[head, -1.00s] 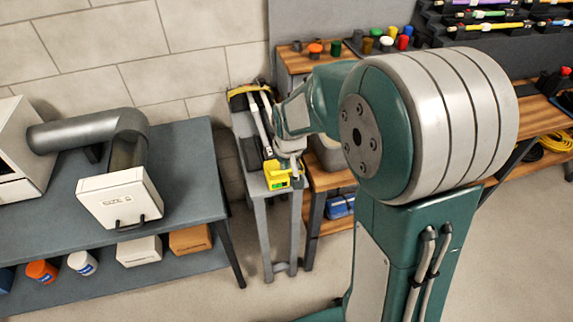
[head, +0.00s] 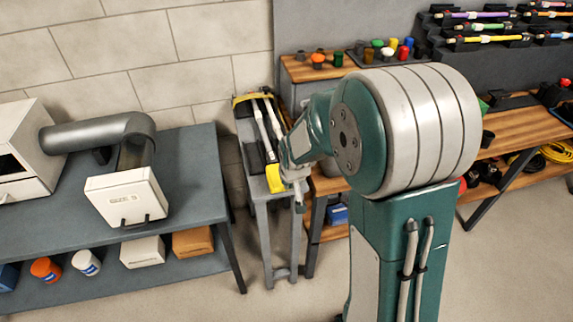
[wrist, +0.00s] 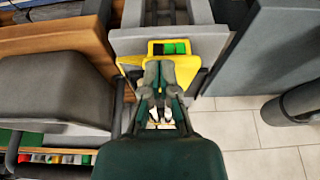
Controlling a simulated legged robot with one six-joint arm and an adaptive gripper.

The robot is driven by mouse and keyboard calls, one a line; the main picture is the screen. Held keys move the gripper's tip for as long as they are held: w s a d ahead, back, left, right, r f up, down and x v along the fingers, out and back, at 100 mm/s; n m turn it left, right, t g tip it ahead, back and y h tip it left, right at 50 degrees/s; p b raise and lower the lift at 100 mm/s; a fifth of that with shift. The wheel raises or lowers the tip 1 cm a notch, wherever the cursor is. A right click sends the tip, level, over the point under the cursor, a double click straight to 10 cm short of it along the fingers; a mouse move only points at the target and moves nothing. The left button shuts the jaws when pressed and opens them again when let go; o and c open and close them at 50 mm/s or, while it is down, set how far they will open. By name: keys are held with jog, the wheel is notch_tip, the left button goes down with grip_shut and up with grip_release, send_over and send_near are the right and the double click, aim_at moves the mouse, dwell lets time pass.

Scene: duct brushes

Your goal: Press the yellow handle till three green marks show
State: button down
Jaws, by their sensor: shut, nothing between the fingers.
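The yellow handle (head: 274,179) is at the near end of a narrow grey stand (head: 262,215) in the head view. In the wrist view the yellow handle (wrist: 188,66) spreads across the stand's end. In the head view my gripper (head: 298,196) is just right of the handle, and the window is not visible.
A grey-blue table (head: 190,175) with a duct pipe (head: 95,132) stands to the left. A wooden bench (head: 325,184) is close on the right of the stand, with caps and brushes farther back. Pale floor is open in front.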

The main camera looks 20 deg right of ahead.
jog(key=shift+s+f, duration=0.3)
jog(key=shift+f, duration=0.65)
jog(key=s+f+v, duration=0.1)
jog(key=s+v, duration=0.1)
jog(key=v, duration=1)
jog(key=shift+s+r, duration=0.35)
jog(key=shift+s, duration=0.1)
jog(key=s+r, duration=0.5)
jog(key=s, duration=0.3)
jog(key=s+r+t, duration=0.1)
jog(key=s+r, duration=0.4)
jog(key=s, duration=0.3)
jog(key=shift+s+d+r+t, duration=0.2)
jog(key=shift+s+r+t, duration=0.1)
jog(key=shift+s+r, duration=0.05)
